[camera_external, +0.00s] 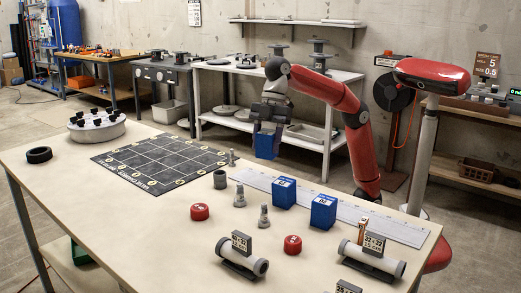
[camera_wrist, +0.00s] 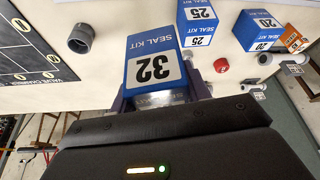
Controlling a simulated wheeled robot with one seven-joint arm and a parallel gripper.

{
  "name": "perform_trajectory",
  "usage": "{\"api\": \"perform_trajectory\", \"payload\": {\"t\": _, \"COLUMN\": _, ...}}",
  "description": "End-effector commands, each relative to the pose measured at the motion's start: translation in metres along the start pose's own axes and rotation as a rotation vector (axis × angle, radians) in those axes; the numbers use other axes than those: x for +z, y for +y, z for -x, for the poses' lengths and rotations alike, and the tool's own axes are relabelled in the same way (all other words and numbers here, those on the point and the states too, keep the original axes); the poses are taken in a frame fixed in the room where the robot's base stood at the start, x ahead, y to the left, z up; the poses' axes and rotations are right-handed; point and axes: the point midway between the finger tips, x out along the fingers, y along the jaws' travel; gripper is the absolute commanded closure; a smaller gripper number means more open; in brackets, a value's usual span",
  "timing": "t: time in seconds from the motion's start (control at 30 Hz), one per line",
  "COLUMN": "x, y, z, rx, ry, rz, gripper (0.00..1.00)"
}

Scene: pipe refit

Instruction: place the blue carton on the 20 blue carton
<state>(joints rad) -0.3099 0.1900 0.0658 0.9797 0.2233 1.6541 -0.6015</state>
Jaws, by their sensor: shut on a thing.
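My gripper (camera_external: 268,128) is shut on a blue carton (camera_external: 266,147), held in the air above the far edge of the table. In the wrist view this held carton (camera_wrist: 153,68) reads SEAL KIT 32. The 20 blue carton (camera_wrist: 262,32) stands at the upper right of the wrist view. In the external view it appears to be the nearer, right-hand carton (camera_external: 323,212) on the table. My gripper is above and to the left of it, well apart. Its top looks bare.
A blue 25 carton (camera_wrist: 197,24) stands between the held carton and the 20 carton. A small orange box (camera_wrist: 292,39) is close beside the 20 carton. Red caps (camera_external: 200,212), bolts, pipe pieces (camera_external: 242,258) and a dark grid mat (camera_external: 160,160) occupy the table (camera_external: 130,225).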

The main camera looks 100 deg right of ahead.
Motion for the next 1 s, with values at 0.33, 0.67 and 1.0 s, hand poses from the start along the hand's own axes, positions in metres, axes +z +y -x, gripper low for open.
{"api": "perform_trajectory", "payload": {"t": 0.33, "x": -0.079, "y": -0.155, "z": -0.005, "rx": -0.159, "ry": 0.004, "rz": 0.386, "gripper": 0.76}}
{"api": "perform_trajectory", "payload": {"t": 0.67, "x": -0.088, "y": -0.206, "z": -0.008, "rx": -0.209, "ry": 0.002, "rz": 0.504, "gripper": 0.76}}
{"api": "perform_trajectory", "payload": {"t": 1.0, "x": -0.074, "y": -0.205, "z": -0.040, "rx": -0.208, "ry": 0.002, "rz": 0.503, "gripper": 0.76}}
